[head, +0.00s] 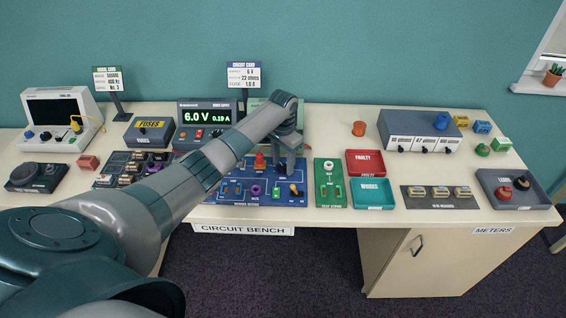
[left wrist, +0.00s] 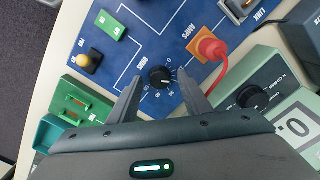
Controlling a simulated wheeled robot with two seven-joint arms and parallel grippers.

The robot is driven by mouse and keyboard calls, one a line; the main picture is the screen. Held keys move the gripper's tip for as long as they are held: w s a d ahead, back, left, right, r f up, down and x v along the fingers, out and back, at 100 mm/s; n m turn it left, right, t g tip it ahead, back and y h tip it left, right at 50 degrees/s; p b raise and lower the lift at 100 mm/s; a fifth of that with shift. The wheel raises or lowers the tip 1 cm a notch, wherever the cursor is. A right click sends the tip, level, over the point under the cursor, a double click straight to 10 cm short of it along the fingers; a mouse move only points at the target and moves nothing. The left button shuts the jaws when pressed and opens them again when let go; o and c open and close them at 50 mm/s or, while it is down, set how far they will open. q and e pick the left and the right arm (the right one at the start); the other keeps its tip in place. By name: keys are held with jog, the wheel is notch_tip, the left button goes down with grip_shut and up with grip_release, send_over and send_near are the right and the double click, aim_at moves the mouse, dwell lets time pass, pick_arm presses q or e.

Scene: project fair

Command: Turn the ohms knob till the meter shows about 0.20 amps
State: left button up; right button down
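The black ohms knob (left wrist: 160,77) is on the blue circuit board (head: 236,196), with a white pointer mark and a printed scale around it. My left gripper (left wrist: 159,84) is over the board, its two fingers apart on either side of the knob, with a gap showing at each side. In the head view my left gripper (head: 287,169) hides the knob. The power supply display (head: 207,115) reads 6.0 V and 0.19 A. A pale green meter box (left wrist: 292,92) shows a cut-off screen with "0." in the left wrist view. My right gripper is not in view.
A red plug with its lead (left wrist: 210,48) stands in the amps socket close to the right finger. A green board (head: 328,196), a red tray (head: 365,158) and a teal tray (head: 373,186) lie to the right. The circuit card (head: 243,75) stands behind.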

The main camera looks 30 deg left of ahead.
pick_arm(q)
jog(key=shift+r, duration=0.1)
notch_tip(320, 180, up, 12)
jog(key=f+b, duration=0.1)
jog(key=b, duration=0.3)
notch_tip(320, 180, up, 5)
send_over(283, 166)
jog(key=shift+s+r, duration=0.1)
jog(key=shift+r, duration=0.5)
dwell(0.3)
